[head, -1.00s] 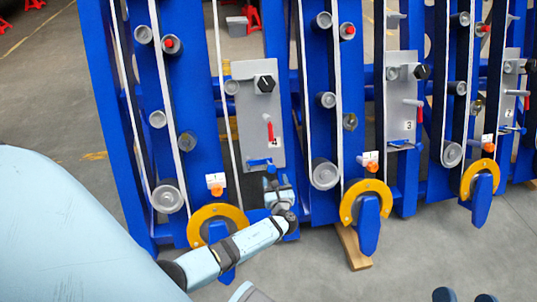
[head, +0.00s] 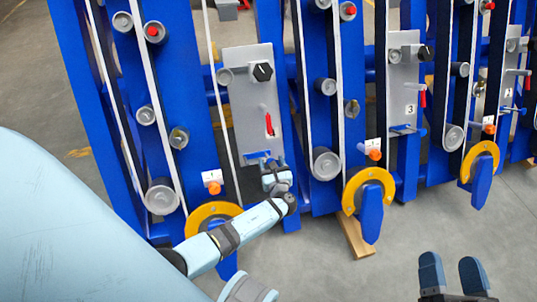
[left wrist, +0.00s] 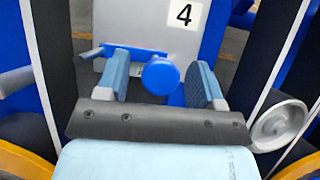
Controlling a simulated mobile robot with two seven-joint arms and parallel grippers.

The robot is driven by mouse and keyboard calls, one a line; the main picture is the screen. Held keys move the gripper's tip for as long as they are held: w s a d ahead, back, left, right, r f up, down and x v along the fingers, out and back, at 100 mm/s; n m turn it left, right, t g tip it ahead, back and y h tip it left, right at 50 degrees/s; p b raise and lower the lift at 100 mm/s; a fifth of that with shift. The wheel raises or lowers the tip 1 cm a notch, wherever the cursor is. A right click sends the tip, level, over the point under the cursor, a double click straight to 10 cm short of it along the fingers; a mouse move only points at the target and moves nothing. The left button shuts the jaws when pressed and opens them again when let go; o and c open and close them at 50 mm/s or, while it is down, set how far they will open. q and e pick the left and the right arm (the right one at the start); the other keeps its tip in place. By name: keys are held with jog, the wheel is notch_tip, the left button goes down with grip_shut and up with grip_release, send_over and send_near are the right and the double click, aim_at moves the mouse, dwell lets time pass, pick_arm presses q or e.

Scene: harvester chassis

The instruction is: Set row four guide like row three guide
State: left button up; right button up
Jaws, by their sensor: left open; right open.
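The row four plate (head: 245,95) is a grey panel with a black knob (head: 263,72), a red handle (head: 268,122) and a blue guide at its bottom end (head: 255,156). The row three plate (head: 403,75) has a black knob, a red handle and its own blue guide (head: 405,130). My left gripper (head: 273,166) is open at the lower end of the row four plate. In the left wrist view its fingers (left wrist: 160,80) stand either side of a round blue knob (left wrist: 160,76), with no clear contact visible. My right gripper (head: 452,262) is open and empty over the floor.
Blue uprights with white belts and grey rollers (head: 327,163) flank the plates. Yellow rings (head: 368,188) and orange knobs (head: 375,154) sit low on the rows. A wooden block (head: 354,238) lies under the frame. The floor at front right (head: 430,220) is clear.

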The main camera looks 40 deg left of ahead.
dwell(0.4)
pick_arm(q)
grip_shut()
jog(key=shift+w+d, duration=0.35)
jog(key=shift+w, duration=0.2)
jog(key=shift+r, duration=0.1)
grip_release()
jog(key=shift+w+d, duration=0.1)
jog(key=shift+w, duration=0.05)
